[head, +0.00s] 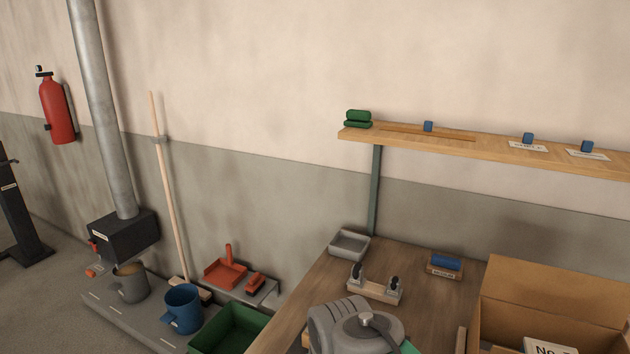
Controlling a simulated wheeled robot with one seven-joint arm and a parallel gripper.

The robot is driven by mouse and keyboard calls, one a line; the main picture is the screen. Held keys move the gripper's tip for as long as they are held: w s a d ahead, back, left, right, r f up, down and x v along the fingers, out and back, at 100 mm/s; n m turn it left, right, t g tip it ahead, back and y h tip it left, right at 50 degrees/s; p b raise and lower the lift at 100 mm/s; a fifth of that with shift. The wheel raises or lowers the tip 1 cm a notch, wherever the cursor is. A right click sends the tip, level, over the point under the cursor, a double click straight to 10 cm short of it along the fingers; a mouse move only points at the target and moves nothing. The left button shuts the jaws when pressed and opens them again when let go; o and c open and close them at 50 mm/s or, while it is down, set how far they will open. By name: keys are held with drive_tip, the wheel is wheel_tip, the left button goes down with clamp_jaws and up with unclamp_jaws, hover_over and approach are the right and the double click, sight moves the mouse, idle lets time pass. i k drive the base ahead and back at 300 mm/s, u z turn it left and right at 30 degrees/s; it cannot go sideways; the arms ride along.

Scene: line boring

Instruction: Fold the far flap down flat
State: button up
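An open cardboard box (490,325) stands on the wooden bench at the lower right. Its lower and right parts are cut off by the frame. Its far flap (555,290) stands raised along the back edge, its broad face toward me, not folded flat. Nothing is seen touching the flap.
The wooden bench (415,265) holds a grey tray (349,244), a small fixture (376,286) and a blue item on a block (445,264), left of the box. A wall shelf (480,142) runs above. A green bin (232,330) stands lower left.

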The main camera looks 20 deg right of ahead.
sight(600, 301)
drive_tip(key=z, duration=0.3)
drive_tip(key=k, duration=0.85)
drive_tip(key=z, duration=1.2)
